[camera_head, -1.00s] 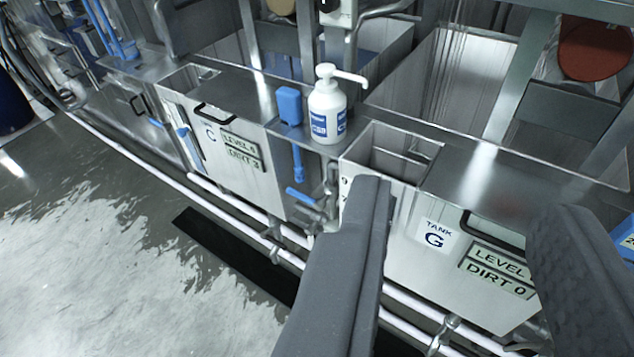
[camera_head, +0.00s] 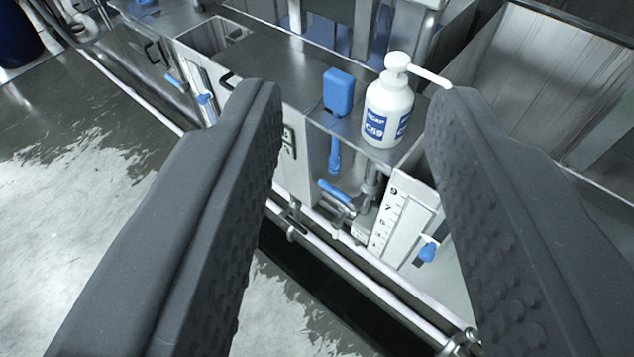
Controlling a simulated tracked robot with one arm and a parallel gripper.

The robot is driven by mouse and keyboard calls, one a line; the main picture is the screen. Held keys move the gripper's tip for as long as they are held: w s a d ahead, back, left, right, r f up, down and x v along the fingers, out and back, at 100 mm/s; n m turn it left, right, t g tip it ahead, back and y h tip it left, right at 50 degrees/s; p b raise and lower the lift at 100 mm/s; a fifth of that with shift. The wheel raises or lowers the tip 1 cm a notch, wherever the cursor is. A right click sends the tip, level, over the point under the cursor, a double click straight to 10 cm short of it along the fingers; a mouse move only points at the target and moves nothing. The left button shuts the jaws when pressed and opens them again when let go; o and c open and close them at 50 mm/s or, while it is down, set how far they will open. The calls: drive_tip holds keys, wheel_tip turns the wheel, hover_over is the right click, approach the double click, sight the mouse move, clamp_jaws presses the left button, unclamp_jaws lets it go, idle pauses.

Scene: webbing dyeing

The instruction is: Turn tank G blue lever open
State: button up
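My gripper (camera_head: 356,98) is open, its two dark grey fingers wide apart with nothing between the tips. Between the fingers, lower down, a blue lever (camera_head: 335,192) lies near-horizontal on the pipework in the gap between two tanks. A numbered gauge plate (camera_head: 397,222) stands right of it, with a small blue knob (camera_head: 428,251) by its lower right. A strip of tank front (camera_head: 452,287) shows beside the gauge; this is tank G's side, but its label is hidden behind the right finger. The fingers appear apart from the lever.
A white pump bottle (camera_head: 388,112) and a blue box-shaped handle (camera_head: 338,92) stand on the ledge above the lever. Pale pipes (camera_head: 375,290) run along the tank fronts over a dark floor channel (camera_head: 310,300). Open wet floor (camera_head: 90,190) lies left.

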sight(331, 190)
drive_tip(key=shift+o, duration=0.5)
drive_tip(key=w+a+f+m+y+b, duration=0.1)
drive_tip(key=w+a+f+m, duration=0.3)
drive_tip(key=w+f, duration=0.75)
drive_tip(key=w+a+f+m, duration=0.2)
drive_tip(key=w+f+m, duration=0.3)
drive_tip(key=w+f, duration=0.65)
wheel_tip(331, 190, down, 37)
drive_tip(key=w+d+m+h+b, duration=0.1)
drive_tip(key=m+h, duration=0.1)
drive_tip(key=m, duration=0.4)
drive_tip(key=w+d+m+h, duration=0.1)
drive_tip(key=w+m+h, duration=0.15)
drive_tip(key=m, duration=0.45)
drive_tip(key=x, duration=0.4)
drive_tip(key=b+x, duration=0.1)
drive_tip(key=x, duration=0.3)
drive_tip(key=b+x, duration=0.1)
drive_tip(key=x, duration=0.3)
drive_tip(key=shift+w+d+r, duration=0.1)
drive_tip(key=shift+w+d, duration=0.25)
drive_tip(key=shift+d, duration=0.05)
